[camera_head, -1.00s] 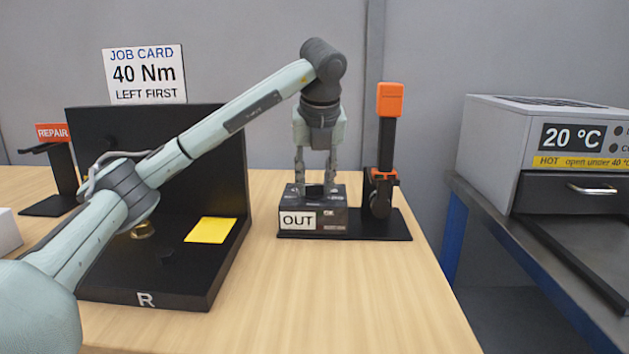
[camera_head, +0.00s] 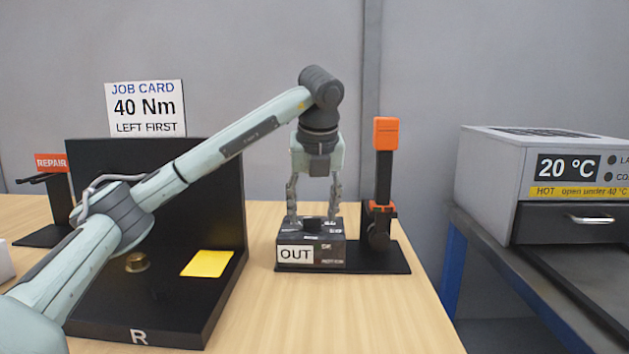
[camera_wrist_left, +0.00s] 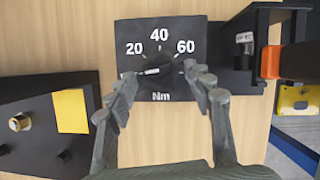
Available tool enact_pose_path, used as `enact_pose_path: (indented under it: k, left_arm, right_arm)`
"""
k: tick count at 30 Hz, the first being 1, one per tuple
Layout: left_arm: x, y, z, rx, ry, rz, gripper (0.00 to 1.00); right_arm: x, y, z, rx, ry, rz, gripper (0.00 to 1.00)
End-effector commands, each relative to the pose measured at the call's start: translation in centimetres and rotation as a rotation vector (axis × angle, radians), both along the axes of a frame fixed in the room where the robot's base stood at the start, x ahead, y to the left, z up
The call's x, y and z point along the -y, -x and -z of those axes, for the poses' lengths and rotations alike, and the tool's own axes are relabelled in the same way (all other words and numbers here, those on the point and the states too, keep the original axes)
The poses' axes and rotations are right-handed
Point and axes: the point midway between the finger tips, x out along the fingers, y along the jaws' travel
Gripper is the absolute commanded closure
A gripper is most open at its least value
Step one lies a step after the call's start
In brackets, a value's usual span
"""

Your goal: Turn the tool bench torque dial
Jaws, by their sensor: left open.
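The torque dial is a small dark knob (camera_wrist_left: 158,72) on a black panel (camera_wrist_left: 130,62) marked 20, 40, 60 and Nm, seen in the left wrist view. A white mark on it points roughly left, on the 20 side. In the head view the panel is the top of a black box (camera_head: 332,258) labelled OUT, with the knob (camera_head: 312,223) standing up from it. My left gripper (camera_head: 314,220) points down over the box, open, its fingers spread on either side of the knob and apart from it. It also shows in the left wrist view (camera_wrist_left: 165,85). My right gripper is not seen.
An orange-topped black stand (camera_head: 384,180) rises just right of the box. A black R fixture (camera_head: 215,310) with a yellow pad (camera_head: 208,263) stands left, under my arm. A job card (camera_head: 145,107) reads 40 Nm, left first. The bench front (camera_head: 330,315) is clear.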

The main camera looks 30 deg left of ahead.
Motion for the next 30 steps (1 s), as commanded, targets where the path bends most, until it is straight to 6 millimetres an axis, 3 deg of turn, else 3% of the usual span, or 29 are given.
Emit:
enact_pose_path:
  k: [15,21,30]
  left_arm:
    - [2.1,2.5,-8.1,0.005,-0.001,-0.001,0.48]
    - [2.6,2.9,-9.5,0.002,-0.001,-0.002,0.48]
    - [2.6,3.0,-9.8,0.001,0.001,-0.002,0.48]
  right_arm:
    - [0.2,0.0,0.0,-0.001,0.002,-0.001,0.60]
    - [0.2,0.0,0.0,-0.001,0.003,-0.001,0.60]
    - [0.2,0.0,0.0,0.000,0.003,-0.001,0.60]
